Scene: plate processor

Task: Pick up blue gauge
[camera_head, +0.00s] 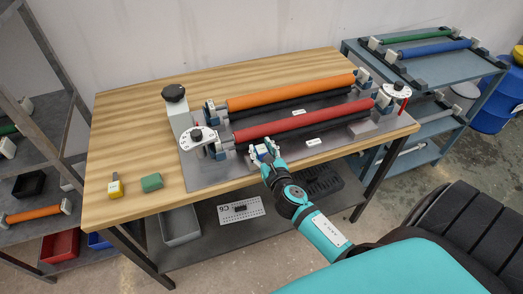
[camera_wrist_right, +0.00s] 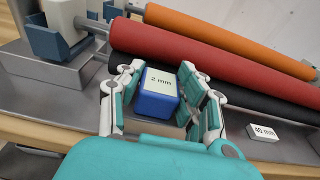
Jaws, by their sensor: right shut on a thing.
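The blue gauge (camera_wrist_right: 157,103) is a small block with a white top marked "2 mm". It sits between the fingers of my right gripper (camera_wrist_right: 163,88), which is shut on it. In the head view my right gripper (camera_head: 265,152) is at the front edge of the processor's grey base plate (camera_head: 215,175), just in front of the red roller (camera_head: 290,124). The blue gauge (camera_head: 262,149) is small and partly covered by the fingers there. I cannot tell whether it touches the plate. My left gripper is not in view.
An orange roller (camera_head: 290,92) lies behind the red one. Dials (camera_head: 199,138) stand at the plate's ends. A yellow gauge (camera_head: 115,188) and a green block (camera_head: 151,182) lie on the wooden table's (camera_head: 130,140) left side. A blue cart (camera_head: 490,75) with rollers stands right.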

